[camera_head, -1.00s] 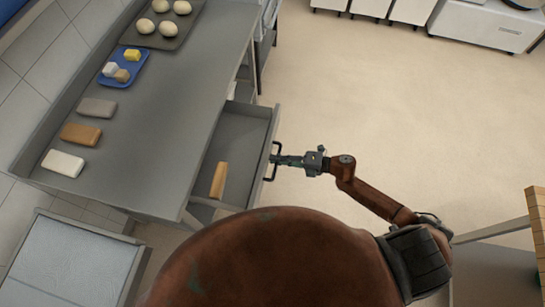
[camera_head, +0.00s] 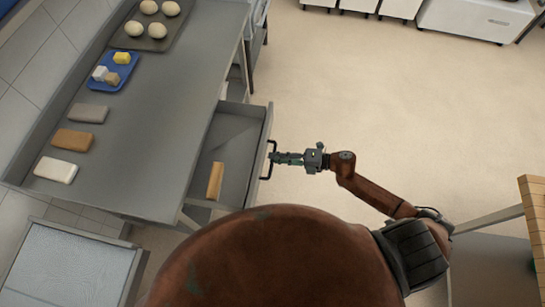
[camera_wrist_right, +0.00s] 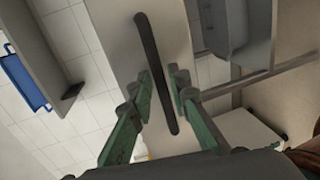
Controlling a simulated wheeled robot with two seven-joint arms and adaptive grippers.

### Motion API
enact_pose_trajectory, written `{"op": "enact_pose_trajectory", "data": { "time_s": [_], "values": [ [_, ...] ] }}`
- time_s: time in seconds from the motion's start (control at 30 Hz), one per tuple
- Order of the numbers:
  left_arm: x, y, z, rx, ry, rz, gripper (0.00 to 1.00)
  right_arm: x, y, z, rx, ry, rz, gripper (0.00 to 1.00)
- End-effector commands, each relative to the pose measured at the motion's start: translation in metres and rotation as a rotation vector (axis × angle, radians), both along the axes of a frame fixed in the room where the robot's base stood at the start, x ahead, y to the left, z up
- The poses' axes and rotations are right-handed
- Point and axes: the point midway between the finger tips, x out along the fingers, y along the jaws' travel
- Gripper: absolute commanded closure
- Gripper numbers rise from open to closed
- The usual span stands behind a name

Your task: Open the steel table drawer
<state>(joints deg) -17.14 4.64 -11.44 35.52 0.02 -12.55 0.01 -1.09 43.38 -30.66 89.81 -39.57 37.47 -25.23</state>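The steel table (camera_head: 150,130) has its drawer (camera_head: 232,145) pulled out to the right, with its inside showing. A dark bar handle (camera_head: 268,160) stands on the drawer front. My right gripper (camera_head: 277,158) is at the handle. In the right wrist view, the dark handle (camera_wrist_right: 153,65) runs lengthwise through the space between the fingertips (camera_wrist_right: 160,80). The fingers stand apart, with a gap beside the handle, so the gripper looks open and not clamped on it. My left gripper is not in view.
A light-brown block (camera_head: 215,181) lies in the drawer. On the tabletop are a dough tray (camera_head: 133,42), a blue tray (camera_head: 98,86) and grey (camera_head: 88,113), brown (camera_head: 73,140) and white (camera_head: 56,170) blocks. The floor (camera_head: 370,90) right of the drawer is clear.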

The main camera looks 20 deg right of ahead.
Motion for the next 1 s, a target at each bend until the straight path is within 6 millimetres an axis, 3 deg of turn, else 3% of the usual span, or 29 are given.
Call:
{"op": "enact_pose_trajectory", "data": {
  "time_s": [0.3,0.5,1.0],
  "values": [
    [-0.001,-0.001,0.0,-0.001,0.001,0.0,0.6,-0.032,-0.057,0.013,-0.001,0.003,-0.001,0.83],
    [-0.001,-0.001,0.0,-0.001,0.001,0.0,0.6,-0.045,-0.081,0.019,0.0,0.002,-0.001,0.83],
    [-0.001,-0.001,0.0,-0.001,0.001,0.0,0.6,-0.049,-0.09,0.022,0.001,0.0,-0.001,0.83]
  ]
}}
